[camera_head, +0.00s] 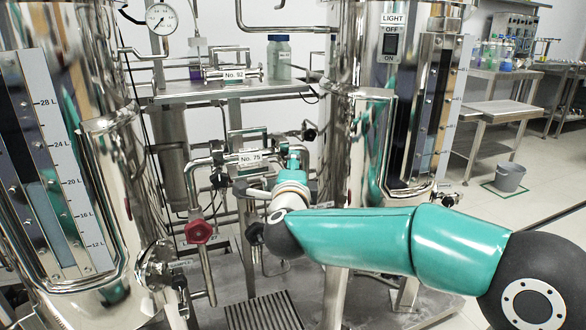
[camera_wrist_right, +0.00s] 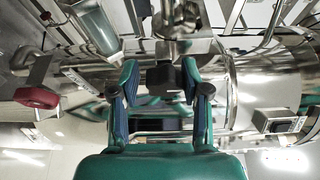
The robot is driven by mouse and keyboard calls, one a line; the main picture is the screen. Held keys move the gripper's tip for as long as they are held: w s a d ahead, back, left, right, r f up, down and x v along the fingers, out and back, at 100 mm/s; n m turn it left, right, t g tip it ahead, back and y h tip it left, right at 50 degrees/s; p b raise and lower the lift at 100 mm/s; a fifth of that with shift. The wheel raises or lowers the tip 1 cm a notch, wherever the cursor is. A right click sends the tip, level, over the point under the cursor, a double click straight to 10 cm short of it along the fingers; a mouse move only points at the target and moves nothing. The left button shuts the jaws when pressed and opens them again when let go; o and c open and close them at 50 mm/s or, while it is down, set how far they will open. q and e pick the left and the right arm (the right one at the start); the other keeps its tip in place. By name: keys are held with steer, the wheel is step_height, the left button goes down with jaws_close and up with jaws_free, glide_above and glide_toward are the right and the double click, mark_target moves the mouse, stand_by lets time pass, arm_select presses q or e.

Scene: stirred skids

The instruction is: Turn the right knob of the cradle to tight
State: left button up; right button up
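A metal fitting labelled No. 75 (camera_head: 250,158) stands in the middle of the head view, among pipes; I take it as the cradle, but cannot be sure. My right gripper (camera_head: 288,150) is at its right side, its tips largely hidden among the fittings. In the right wrist view the two teal fingers (camera_wrist_right: 160,78) stand apart, with a dark block, perhaps the knob (camera_wrist_right: 163,82), between their tips below a metal stem. Whether the fingers touch it I cannot tell. The knob's setting is not readable. My left gripper is out of view.
A red valve handle (camera_head: 198,232) is on a pipe left of my right arm; it also shows in the wrist view (camera_wrist_right: 37,97). Large steel tanks stand at both sides. A shelf (camera_head: 215,92) carries a bottle (camera_head: 279,58) and a No. 92 fitting (camera_head: 233,74).

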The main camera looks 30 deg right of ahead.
steer(key=shift+o, duration=0.9)
steer(key=shift+r, duration=0.1)
steer(key=shift+a, duration=0.1)
steer(key=shift+s+a, duration=0.15)
steer(key=shift+s, duration=0.1)
steer(key=v, duration=1.1)
steer(key=shift+s, duration=0.1)
